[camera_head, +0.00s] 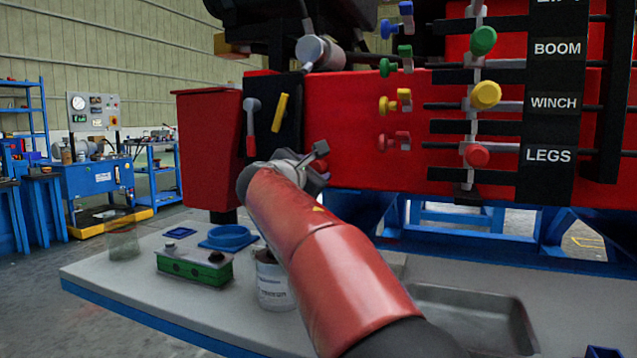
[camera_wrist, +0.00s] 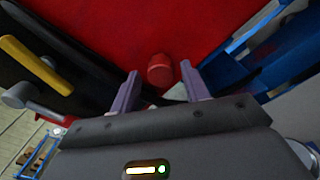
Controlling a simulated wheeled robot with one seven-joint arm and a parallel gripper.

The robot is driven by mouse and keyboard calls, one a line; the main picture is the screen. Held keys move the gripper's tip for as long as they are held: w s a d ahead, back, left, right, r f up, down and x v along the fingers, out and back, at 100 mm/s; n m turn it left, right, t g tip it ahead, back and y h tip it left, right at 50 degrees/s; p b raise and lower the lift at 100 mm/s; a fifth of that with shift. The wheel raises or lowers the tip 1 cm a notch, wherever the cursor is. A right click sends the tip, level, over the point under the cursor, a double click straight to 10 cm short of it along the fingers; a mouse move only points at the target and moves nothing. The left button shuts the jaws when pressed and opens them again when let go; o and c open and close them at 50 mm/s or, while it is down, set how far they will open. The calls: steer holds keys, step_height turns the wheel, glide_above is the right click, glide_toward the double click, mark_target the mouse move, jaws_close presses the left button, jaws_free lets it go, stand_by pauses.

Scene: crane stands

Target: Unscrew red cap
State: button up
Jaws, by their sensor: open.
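The red cap (camera_wrist: 160,70) shows in the wrist view as a small round-ended red cylinder against a red panel (camera_wrist: 185,22). My gripper (camera_wrist: 159,82) is open, with its two purple-grey fingers pointing toward the cap, one to each side of it in the picture. The cap appears at or just beyond the fingertips; I cannot tell whether they touch it.
A yellow handle (camera_head: 280,113) and a grey lever (camera_head: 251,105) are left of my gripper. Coloured valves and the red LEGS knob (camera_head: 476,155) are to the right. Below, the bench (camera_head: 130,275) holds a green box (camera_head: 195,268), a can (camera_head: 272,285) and a blue ring (camera_head: 228,237).

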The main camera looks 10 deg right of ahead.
steer(key=m+b, duration=0.3)
steer(key=m, duration=0.3)
steer(key=shift+r, duration=0.1)
steer(key=m, duration=0.4)
steer(key=shift+m, duration=0.3)
jaws_close()
steer(key=shift+s, duration=0.1)
stand_by(0.3)
